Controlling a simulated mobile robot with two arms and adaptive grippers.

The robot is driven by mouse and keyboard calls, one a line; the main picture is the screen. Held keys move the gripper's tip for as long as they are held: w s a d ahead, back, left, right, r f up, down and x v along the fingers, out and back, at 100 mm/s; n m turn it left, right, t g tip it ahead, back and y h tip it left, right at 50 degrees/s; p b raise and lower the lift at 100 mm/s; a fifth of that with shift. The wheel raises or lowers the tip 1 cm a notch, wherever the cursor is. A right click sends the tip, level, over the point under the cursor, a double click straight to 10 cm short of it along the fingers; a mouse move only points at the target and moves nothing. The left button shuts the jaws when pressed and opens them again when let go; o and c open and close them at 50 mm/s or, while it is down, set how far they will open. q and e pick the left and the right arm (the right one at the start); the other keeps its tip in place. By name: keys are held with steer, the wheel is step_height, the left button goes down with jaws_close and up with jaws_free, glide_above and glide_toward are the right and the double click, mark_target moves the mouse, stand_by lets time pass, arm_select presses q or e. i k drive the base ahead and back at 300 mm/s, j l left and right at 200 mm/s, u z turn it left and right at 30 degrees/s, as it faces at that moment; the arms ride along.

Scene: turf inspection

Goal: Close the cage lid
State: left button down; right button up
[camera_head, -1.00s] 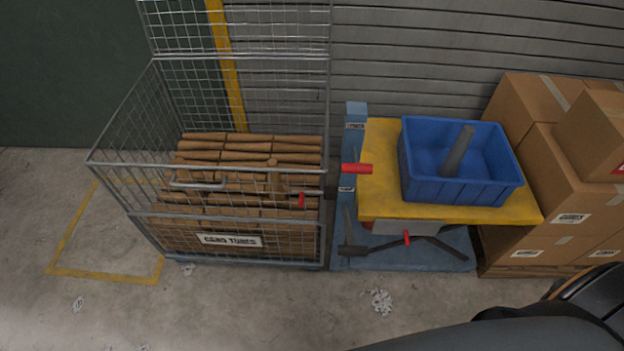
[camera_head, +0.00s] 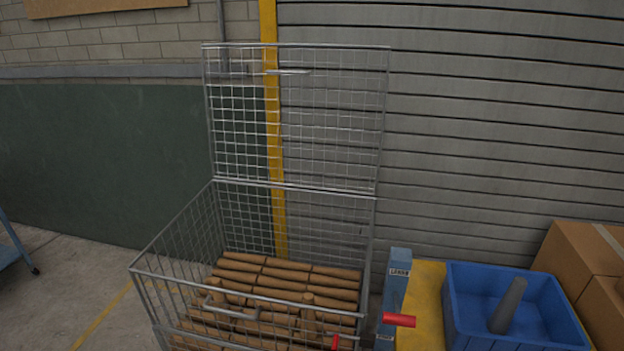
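The wire-mesh cage (camera_head: 180,238) stands left of centre in the head view, its lower part cut off by the bottom edge. Its mesh lid (camera_head: 330,125) stands upright, open, above the back edge, with a bar handle (camera_head: 290,72) near the lid's free top edge. Brown cardboard tubes (camera_head: 285,280) lie stacked inside the cage, and a few stand up near the front. Neither of my grippers is in view.
Right of the cage are a blue post (camera_head: 396,285) with a red handle (camera_head: 399,320), a yellow table top (camera_head: 425,290) with a blue bin (camera_head: 470,310), and cardboard boxes (camera_head: 580,260). A slatted shutter (camera_head: 480,130) rises behind. Floor is free at left.

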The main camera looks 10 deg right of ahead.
mark_target(277, 72)
steer(key=i+j+u, duration=0.4)
steer(key=j, duration=0.15)
steer(key=i+j+u, duration=0.3)
steer(key=j+u, duration=0.15)
steer(key=i+j+u, duration=0.55)
steer(key=i+u, duration=0.65)
steer(key=i, duration=0.15)
steer(key=i+z, duration=0.45)
steer(key=i, duration=0.2)
steer(key=i+j+z, duration=0.25)
steer(key=i+z, duration=0.55)
steer(key=z, duration=0.2)
steer(key=i+z, duration=0.3)
steer(key=z, duration=0.15)
steer(key=i+j+z, duration=0.1)
steer(key=i+z, duration=0.15)
steer(key=z, duration=0.25)
steer(key=i+j+z, duration=0.25)
steer(key=z, duration=0.2)
steer(key=i+j+z, duration=0.2)
steer(key=z, duration=0.3)
steer(key=j, duration=0.1)
